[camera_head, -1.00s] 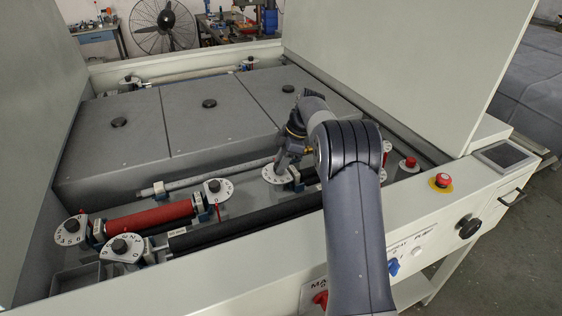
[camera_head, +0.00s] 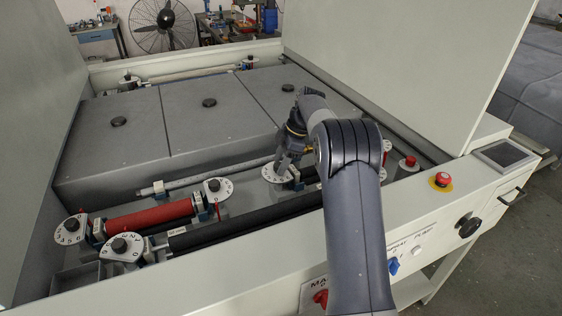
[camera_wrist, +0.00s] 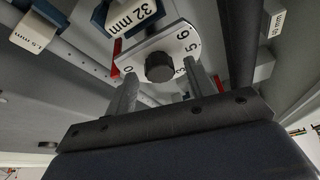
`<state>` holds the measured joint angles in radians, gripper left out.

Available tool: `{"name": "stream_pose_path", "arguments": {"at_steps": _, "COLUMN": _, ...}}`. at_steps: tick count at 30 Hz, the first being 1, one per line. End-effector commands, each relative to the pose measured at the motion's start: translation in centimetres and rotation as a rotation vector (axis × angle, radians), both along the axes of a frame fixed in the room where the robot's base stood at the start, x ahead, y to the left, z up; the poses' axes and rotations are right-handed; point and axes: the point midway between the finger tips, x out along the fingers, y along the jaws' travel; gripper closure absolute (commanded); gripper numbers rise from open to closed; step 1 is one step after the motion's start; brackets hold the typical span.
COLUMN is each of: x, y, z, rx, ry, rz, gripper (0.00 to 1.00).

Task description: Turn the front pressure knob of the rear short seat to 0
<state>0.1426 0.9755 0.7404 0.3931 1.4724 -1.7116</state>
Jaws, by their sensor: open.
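In the wrist view, a dark round knob (camera_wrist: 160,67) sits on a white numbered dial plate (camera_wrist: 172,40) beside a blue block with a white "32 mm" label (camera_wrist: 130,14). A red pointer (camera_wrist: 116,58) stands at the dial's left edge; the numeral nearest it is 0. My gripper (camera_wrist: 162,90) is open, with one finger on each side of the knob's near side and a gap visible between fingers and knob. In the head view, my gripper (camera_head: 287,164) is over a white dial (camera_head: 270,174) at the middle of the machine, hiding its knob.
A red roller (camera_head: 150,215) and a black roller (camera_head: 240,222) lie near, with other dials (camera_head: 122,247) at left. Grey covers (camera_head: 205,120) fill the middle. Upright panels stand left and right. An emergency stop (camera_head: 441,180) sits on the front right rim.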

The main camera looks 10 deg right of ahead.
Motion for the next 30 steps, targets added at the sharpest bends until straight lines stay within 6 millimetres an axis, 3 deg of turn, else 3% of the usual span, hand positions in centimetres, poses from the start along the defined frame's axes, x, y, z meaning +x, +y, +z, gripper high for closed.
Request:
{"name": "stream_pose_path", "arguments": {"at_steps": 15, "x": -0.1, "y": -3.5, "z": 8.3, "rx": -0.001, "ry": -0.003, "rz": -0.001, "gripper": 0.48}}
{"name": "stream_pose_path", "arguments": {"at_steps": 21, "x": -0.2, "y": -4.0, "z": 9.6, "rx": -0.001, "ry": -0.002, "rz": -0.001, "gripper": 0.48}}
{"name": "stream_pose_path", "arguments": {"at_steps": 30, "x": -0.2, "y": -4.1, "z": 9.7, "rx": 0.000, "ry": 0.000, "rz": 0.000, "gripper": 0.48}}
